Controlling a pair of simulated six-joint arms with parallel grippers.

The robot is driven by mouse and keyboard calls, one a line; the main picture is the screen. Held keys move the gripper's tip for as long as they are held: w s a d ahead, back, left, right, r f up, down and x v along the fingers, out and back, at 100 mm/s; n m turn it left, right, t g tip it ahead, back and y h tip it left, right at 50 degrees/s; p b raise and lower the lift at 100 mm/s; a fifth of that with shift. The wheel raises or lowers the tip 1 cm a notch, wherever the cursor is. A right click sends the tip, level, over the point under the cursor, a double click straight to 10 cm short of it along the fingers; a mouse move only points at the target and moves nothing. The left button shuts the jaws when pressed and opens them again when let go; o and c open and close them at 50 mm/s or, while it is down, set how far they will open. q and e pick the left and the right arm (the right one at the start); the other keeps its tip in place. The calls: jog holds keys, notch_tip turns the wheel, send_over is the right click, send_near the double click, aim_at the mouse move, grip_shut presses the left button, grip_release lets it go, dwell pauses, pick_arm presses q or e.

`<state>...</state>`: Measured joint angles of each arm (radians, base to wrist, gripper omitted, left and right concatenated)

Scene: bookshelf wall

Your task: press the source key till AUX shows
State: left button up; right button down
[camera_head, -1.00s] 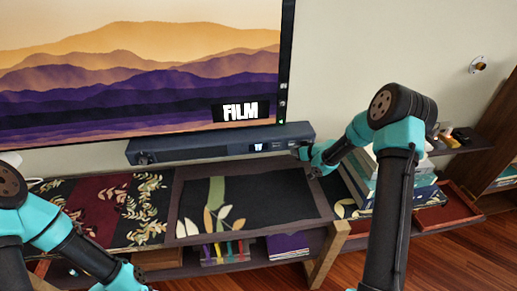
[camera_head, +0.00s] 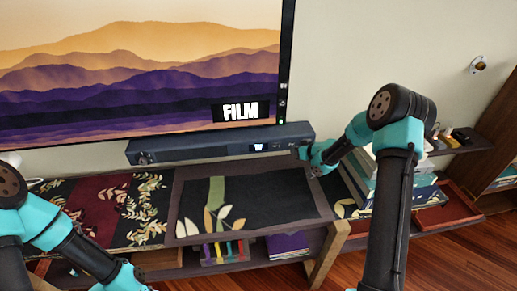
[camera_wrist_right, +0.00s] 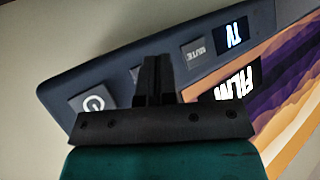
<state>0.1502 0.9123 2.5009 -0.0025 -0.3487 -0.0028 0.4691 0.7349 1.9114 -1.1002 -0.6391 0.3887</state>
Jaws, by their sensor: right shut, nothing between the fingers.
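A dark soundbar (camera_head: 200,146) stands on the shelf below the TV. Its small lit display (camera_head: 258,147) reads TV, as it also does in the right wrist view (camera_wrist_right: 232,35). In that view a power key (camera_wrist_right: 93,103) and a MUTE key (camera_wrist_right: 198,50) show on the bar's face. Between them, another key (camera_wrist_right: 137,73) is partly hidden by my fingers, and its label cannot be read. My right gripper (camera_wrist_right: 155,62) is shut and empty, its tips at the bar's key face beside the partly hidden key. Whether they touch it, I cannot tell. My left gripper is out of view.
The TV screen (camera_head: 140,60) shows hills and a FILM label. A low console (camera_head: 165,232) with patterned panels lies below the bar. A stack of books (camera_head: 370,180) stands near my right forearm. A red tray (camera_head: 445,212) sits at right.

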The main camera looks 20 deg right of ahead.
jog(key=shift+w+d, duration=0.1)
jog(key=shift+w, duration=0.2)
jog(key=shift+w, duration=0.2)
dwell(0.6)
jog(key=shift+s, duration=0.65)
jog(key=shift+s, duration=0.1)
jog(key=s, duration=0.2)
jog(key=s+a, duration=0.1)
jog(key=s, duration=0.2)
jog(key=shift+s+a, duration=0.25)
jog(key=shift+s, duration=0.1)
dwell(3.0)
